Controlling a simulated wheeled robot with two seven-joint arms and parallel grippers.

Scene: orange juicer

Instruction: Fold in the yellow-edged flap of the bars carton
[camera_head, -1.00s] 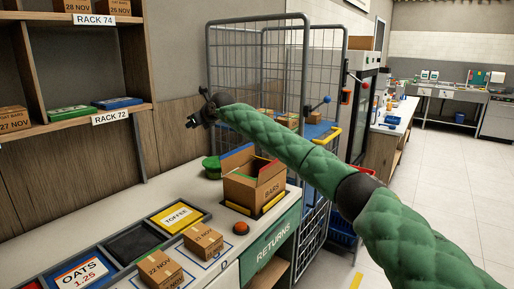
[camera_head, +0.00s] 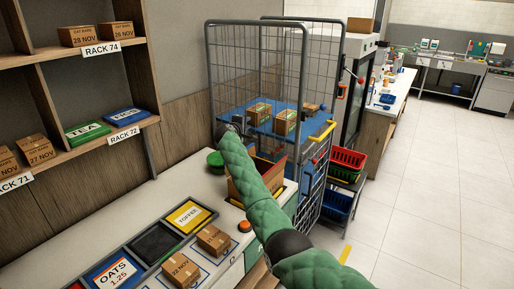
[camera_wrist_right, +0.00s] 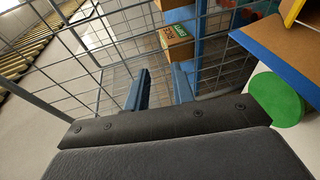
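The bars carton (camera_head: 239,188) stands open-topped at the far end of the counter, partly covered by my right arm in the head view. A red-edged flap stands up at its right side. In the right wrist view, the carton (camera_wrist_right: 292,52) is at the upper right, with a blue-edged wall or flap and the yellow-edged flap (camera_wrist_right: 293,12) standing up at the picture's edge. My right gripper (camera_head: 232,128) is beyond and above the carton; its fingers (camera_wrist_right: 160,88) are apart with nothing between them. My left gripper is out of view.
A wire cage trolley (camera_head: 262,75) with boxes on a blue shelf stands close behind the carton and gripper. A green round object (camera_head: 215,160) sits beside the carton, also in the wrist view (camera_wrist_right: 275,98).

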